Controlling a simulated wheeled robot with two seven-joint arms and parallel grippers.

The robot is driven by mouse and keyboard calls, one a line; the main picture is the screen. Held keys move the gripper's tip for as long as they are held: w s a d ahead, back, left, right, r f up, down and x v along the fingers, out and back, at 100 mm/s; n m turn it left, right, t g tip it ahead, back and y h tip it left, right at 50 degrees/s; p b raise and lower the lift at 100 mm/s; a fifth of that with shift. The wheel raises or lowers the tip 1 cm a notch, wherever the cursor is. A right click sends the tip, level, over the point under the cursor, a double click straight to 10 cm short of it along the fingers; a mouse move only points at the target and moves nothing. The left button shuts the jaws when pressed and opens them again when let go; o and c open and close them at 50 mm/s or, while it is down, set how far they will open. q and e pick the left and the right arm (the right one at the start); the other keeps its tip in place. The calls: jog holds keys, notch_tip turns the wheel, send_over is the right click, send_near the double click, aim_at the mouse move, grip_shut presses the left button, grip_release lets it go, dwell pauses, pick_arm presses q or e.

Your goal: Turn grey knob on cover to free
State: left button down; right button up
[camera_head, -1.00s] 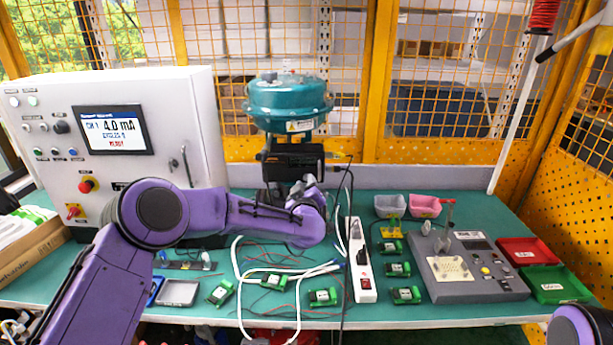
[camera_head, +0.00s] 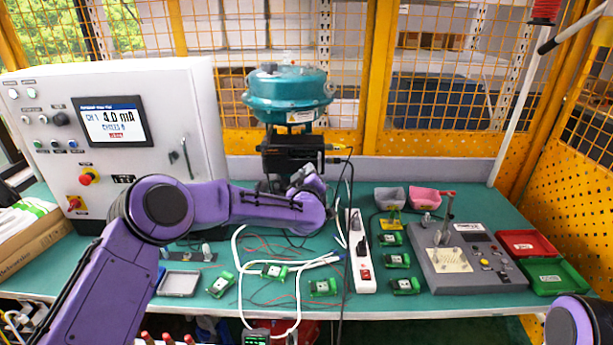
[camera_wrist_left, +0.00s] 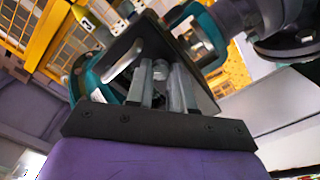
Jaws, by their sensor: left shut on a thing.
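The valve positioner is a black box (camera_head: 292,153) under a teal round actuator (camera_head: 290,95) at the back of the bench. Its dark cover (camera_wrist_left: 196,82) fills the middle of the left wrist view. A small grey knob (camera_wrist_left: 160,70) stands on that cover. My left gripper (camera_wrist_left: 163,82) has its two grey fingers on either side of the knob, shut on it. In the head view my left gripper (camera_head: 304,176) is small, just below the positioner, and my purple wrist hides part of it. The knob cannot be made out there. My right gripper is out of view.
A grey control cabinet (camera_head: 115,165) with a screen stands at the left. A white power strip (camera_head: 361,262), cables and several green boards (camera_head: 323,287) lie on the teal bench. A grey test fixture (camera_head: 465,262), a red tray (camera_head: 525,242) and a green tray (camera_head: 556,278) sit at the right.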

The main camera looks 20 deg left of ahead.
pick_arm(q)
jog(key=n+b, duration=1.7)
jog(key=b, duration=0.2)
jog(key=shift+f, duration=0.1)
dwell(0.4)
jog(key=c, duration=1.3)
grip_release()
jog(key=shift+o, duration=0.2)
jog(key=shift+b, duration=0.3)
